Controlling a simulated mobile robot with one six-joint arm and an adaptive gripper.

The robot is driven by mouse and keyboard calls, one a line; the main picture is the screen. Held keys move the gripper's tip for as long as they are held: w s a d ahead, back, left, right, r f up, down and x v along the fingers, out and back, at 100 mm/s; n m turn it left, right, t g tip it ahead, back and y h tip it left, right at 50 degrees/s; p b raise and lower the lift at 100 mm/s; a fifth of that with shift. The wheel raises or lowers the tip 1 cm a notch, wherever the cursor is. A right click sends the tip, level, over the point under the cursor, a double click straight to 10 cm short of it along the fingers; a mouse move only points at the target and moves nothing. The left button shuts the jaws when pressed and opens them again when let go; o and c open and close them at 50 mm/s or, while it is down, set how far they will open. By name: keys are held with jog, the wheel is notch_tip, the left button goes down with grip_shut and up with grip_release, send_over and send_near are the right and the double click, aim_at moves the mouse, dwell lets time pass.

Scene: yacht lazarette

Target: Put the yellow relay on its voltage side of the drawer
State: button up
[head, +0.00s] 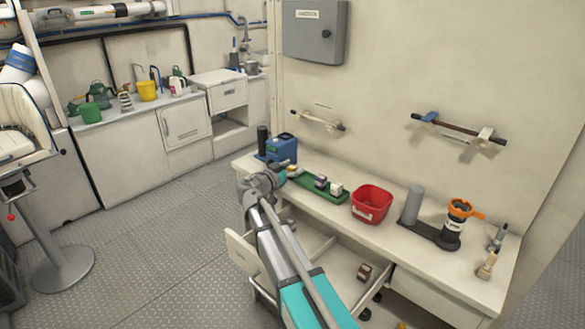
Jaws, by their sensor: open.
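A small block with a yellowish top (291,169), probably the yellow relay, sits at the left end of the green tray (308,186) on the bench. A purple-grey block (320,181) and a white block (336,188) stand in the same tray. My gripper (276,178) is at the tray's left end, close to the yellowish block; its fingers are small and partly hidden, and I see nothing held. The drawer (243,256) is pulled out below the bench, with a divider (318,250) inside. A brown block (364,271) lies in it. My arm hides part of the drawer, and its voltage labels are unreadable.
A blue device (280,148) stands behind my gripper. A red bin (371,204), a grey cylinder on a dark base (412,205) and an orange-topped jar (457,222) stand to the right. A yellow scrap (402,325) shows at the bottom edge.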

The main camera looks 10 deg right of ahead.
dwell(0.3)
jog(key=v, duration=1.3)
jog(key=shift+s+a, duration=0.25)
jog(key=shift+a, duration=0.1)
